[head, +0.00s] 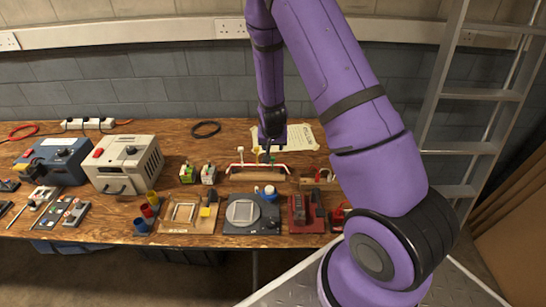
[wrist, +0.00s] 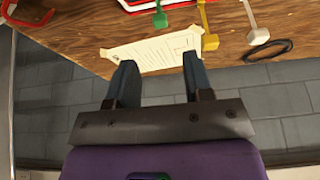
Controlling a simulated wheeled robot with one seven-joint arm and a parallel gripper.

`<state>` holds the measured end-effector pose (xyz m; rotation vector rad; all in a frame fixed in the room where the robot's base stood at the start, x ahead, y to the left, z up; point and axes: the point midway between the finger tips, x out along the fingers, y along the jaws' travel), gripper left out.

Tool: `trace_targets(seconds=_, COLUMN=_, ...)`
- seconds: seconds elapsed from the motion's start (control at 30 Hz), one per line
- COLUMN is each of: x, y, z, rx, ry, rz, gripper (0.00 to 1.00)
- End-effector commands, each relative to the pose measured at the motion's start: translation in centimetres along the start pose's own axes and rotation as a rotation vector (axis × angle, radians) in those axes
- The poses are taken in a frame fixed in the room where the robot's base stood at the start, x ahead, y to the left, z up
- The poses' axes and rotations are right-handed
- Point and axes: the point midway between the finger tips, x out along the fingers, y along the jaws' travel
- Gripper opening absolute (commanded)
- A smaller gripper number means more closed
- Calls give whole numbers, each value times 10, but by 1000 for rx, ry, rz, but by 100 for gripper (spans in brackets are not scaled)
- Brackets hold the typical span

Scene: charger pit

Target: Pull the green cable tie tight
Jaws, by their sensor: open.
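The green cable tie (wrist: 160,17) shows at the top of the wrist view, its square-headed tail standing out from a red and white cable bundle (wrist: 165,3). In the head view the bundle (head: 282,170) runs across a rack at the back of the bench, and the green tie (head: 272,159) is small, just below my gripper. A yellow tie (wrist: 207,25) and a white tie (wrist: 255,32) stand beside the green one. My gripper (wrist: 157,62) is open and empty; its fingers are apart from the green tie. In the head view my gripper (head: 271,147) is partly hidden by its own wrist.
A printed sheet (wrist: 150,50) lies behind the rack, and a black cable ring (head: 206,129) lies left of it. Boxy devices (head: 125,163) stand at the left. Several small fixtures (head: 252,212) line the bench front. A ladder (head: 480,100) stands at the right.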

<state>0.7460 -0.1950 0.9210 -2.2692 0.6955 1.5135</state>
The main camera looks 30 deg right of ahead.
Motion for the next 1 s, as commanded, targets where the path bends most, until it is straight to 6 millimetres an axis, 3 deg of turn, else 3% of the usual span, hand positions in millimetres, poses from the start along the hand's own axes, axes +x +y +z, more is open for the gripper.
trace_targets(seconds=0.3, x=53, y=0, z=1, rx=-1, ry=-3, rz=1, gripper=47)
trace_targets(seconds=0.5, x=77, y=0, z=1, rx=0, ry=-2, rz=0, gripper=47)
trace_targets(seconds=0.7, x=88, y=0, z=1, rx=-1, ry=-2, rz=-1, gripper=47)
trace_targets(seconds=1.0, x=89, y=0, z=0, rx=-1, ry=-1, rz=-1, gripper=44)
